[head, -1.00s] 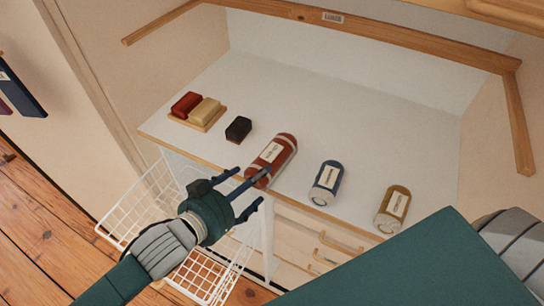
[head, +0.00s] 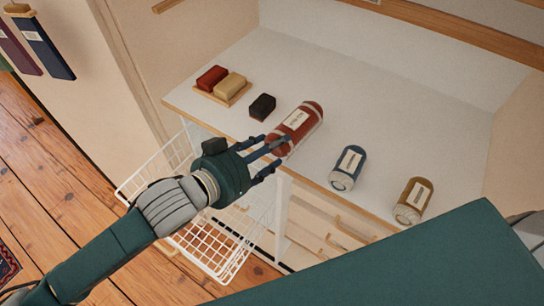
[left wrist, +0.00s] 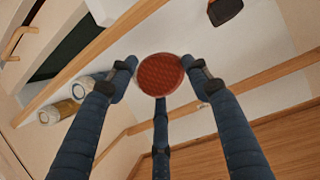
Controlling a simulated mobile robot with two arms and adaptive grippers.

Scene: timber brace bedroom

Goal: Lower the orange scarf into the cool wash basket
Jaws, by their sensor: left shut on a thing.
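A rust-red roll (head: 300,122) with pale bands and a white label lies on the white counter, tilted toward its front edge. It is the nearest thing to an orange scarf in view. Its label is too small to read. My left gripper (head: 272,146) reaches in from the front and is shut on the roll's near end. In the left wrist view the roll's round, textured end (left wrist: 160,76) sits between the fingertips. A white wire basket (head: 228,262) is below the counter's front edge, partly hidden behind my left arm. No label shows on it. My right gripper is out of view.
A blue roll (head: 348,166) and a mustard roll (head: 413,200) lie to the right on the counter. A dark block (head: 262,107) and a small board (head: 237,98) with red and cream blocks are to the left. Drawers (head: 330,228) are below.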

